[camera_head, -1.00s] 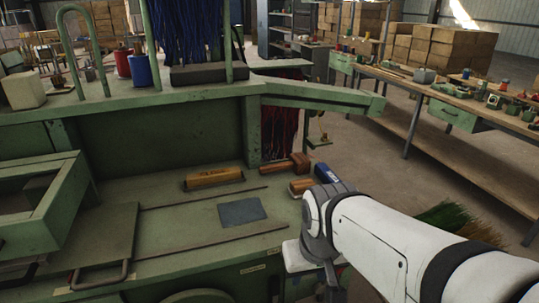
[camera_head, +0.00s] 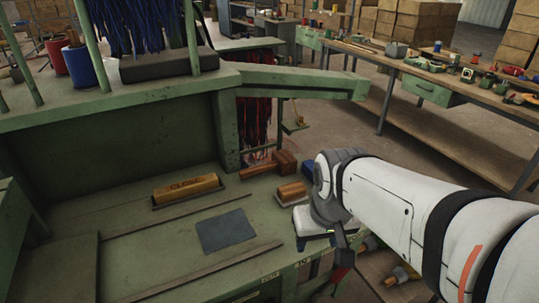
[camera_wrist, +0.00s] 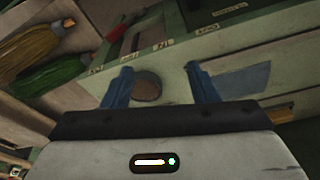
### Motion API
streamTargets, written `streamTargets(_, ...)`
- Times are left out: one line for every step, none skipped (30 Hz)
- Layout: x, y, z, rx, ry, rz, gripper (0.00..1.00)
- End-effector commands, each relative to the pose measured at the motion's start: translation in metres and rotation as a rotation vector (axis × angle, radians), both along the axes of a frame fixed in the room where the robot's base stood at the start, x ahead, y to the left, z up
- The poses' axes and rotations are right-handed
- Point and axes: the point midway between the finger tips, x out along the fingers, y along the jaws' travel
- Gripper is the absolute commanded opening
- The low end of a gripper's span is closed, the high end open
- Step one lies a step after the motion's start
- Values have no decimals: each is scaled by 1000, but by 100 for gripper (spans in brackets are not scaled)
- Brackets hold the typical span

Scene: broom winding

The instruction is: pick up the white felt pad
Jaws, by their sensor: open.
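I cannot make out a white felt pad in either current view. My gripper (camera_wrist: 160,86) is open in the wrist view, its two blue fingers spread apart with nothing held between them. Beyond the fingers is the green bench front, with a round brownish opening or disc (camera_wrist: 148,88) showing in the gap. In the head view my white arm reaches in from the right over the bench's front right corner and hides part of it. A flat blue-grey sheet (camera_head: 226,231) lies on the green bench (camera_head: 130,262).
A yellow-brown block (camera_head: 186,188), a wooden mallet (camera_head: 270,164) and a wood-backed brush (camera_head: 291,192) lie on the bench. Dark bristles hang behind. Brown and green broom heads (camera_wrist: 50,80) show at the wrist view's left. A long worktable (camera_head: 455,85) stands at the back right.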

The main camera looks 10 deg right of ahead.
Motion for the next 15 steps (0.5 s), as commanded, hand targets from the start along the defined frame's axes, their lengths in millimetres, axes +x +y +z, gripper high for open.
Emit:
streamTargets(13, -9, 5, -2, 13, 16, 58)
streamTargets(22, -11, 9, -3, 20, 24, 60)
streamTargets(35, -12, 12, -5, 32, 39, 63)
streamTargets(47, -12, 15, -7, 41, 49, 66)
streamTargets(59, -12, 17, -9, 50, 62, 68)
streamTargets(75, -12, 19, -12, 63, 80, 72)
streamTargets(88, -12, 20, -14, 73, 93, 74)
streamTargets(101, -12, 20, -16, 83, 107, 76)
streamTargets(118, -12, 20, -19, 95, 125, 80)
streamTargets(131, -12, 19, -21, 105, 139, 82)
streamTargets(143, -11, 17, -22, 115, 153, 85)
streamTargets(159, -11, 15, -24, 127, 170, 88)
streamTargets(171, -11, 12, -25, 136, 184, 90)
streamTargets(183, -11, 9, -26, 145, 196, 93)
streamTargets(197, -11, 5, -27, 155, 212, 96)
